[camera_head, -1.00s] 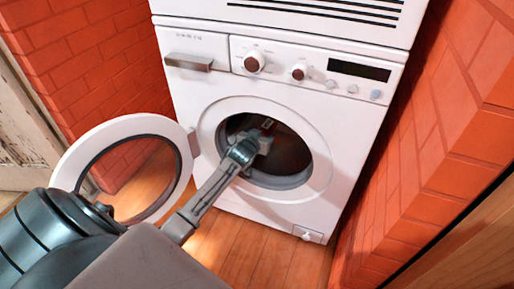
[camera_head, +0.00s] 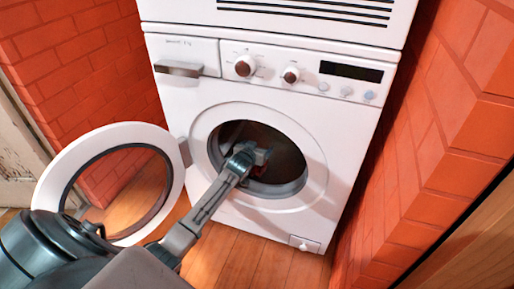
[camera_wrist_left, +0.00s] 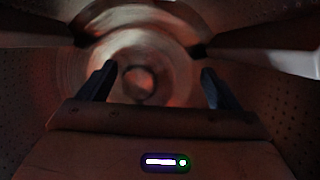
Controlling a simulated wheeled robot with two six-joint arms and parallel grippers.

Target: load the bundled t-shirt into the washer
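The white washer (camera_head: 290,222) stands ahead with its round door (camera_head: 48,187) swung open to the left. My left arm reaches through the door opening, and my left gripper (camera_head: 262,157) is inside the dark drum (camera_head: 288,160). In the left wrist view the two dark fingers (camera_wrist_left: 158,85) stand wide apart, with the drum's shiny round back (camera_wrist_left: 137,50) ahead of them. I cannot make out the bundled t-shirt clearly in either view; the drum is dim and the arm covers part of it. My right gripper is not in view.
Brick walls stand close at the left (camera_head: 80,65) and right (camera_head: 420,170). A wooden edge (camera_head: 465,250) is at the lower right. Bare wooden floor (camera_head: 245,255) lies in front of the washer. Perforated drum walls (camera_wrist_left: 25,110) surround the left gripper.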

